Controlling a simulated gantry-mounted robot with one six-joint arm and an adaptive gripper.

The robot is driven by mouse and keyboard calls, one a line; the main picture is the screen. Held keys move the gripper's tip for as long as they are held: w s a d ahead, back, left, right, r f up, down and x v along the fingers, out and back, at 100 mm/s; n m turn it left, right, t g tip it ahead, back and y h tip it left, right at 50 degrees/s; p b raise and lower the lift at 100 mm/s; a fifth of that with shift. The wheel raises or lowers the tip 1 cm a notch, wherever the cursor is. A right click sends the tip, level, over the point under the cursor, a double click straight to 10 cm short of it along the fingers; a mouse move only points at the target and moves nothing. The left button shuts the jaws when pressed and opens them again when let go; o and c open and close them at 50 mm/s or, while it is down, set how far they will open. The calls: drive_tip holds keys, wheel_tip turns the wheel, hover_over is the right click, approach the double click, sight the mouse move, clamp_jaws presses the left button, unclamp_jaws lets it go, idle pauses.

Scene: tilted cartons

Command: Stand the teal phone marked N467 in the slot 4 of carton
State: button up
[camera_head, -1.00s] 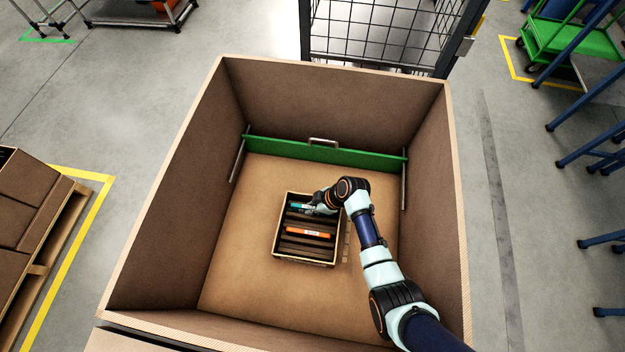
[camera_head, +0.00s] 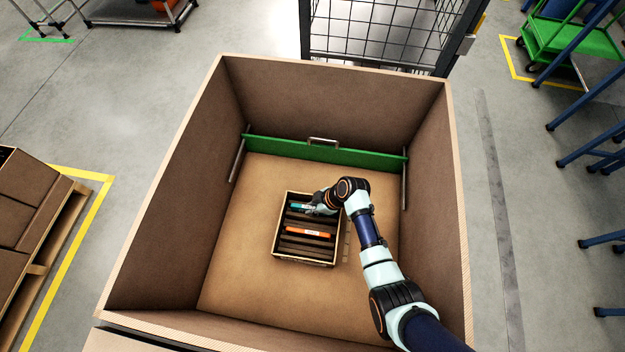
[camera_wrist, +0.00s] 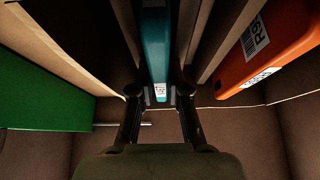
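The teal phone (camera_wrist: 155,50) stands on edge between dividers, in line with my gripper (camera_wrist: 160,92) in the wrist view. The two fingers are at either side of its near end and appear closed against it. In the head view the teal phone (camera_head: 299,206) shows in an upper slot of the slotted carton (camera_head: 276,232), partly covered by my gripper (camera_head: 318,208). The marking and slot number are too small to read. An orange phone (camera_head: 309,232) stands in a lower slot and shows at the right of the wrist view (camera_wrist: 270,45).
The slotted carton lies inside a large open cardboard box (camera_head: 165,230) with high walls. A green board (camera_head: 280,148) with a metal handle crosses its far wall. The box floor left of the carton is clear.

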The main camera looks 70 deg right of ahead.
drive_tip(key=o, duration=0.5)
drive_tip(key=v, duration=1.2)
drive_tip(key=shift+r, duration=0.1)
wheel_tip(320, 180, up, 7)
drive_tip(key=p, duration=0.7)
drive_tip(key=shift+p, duration=0.35)
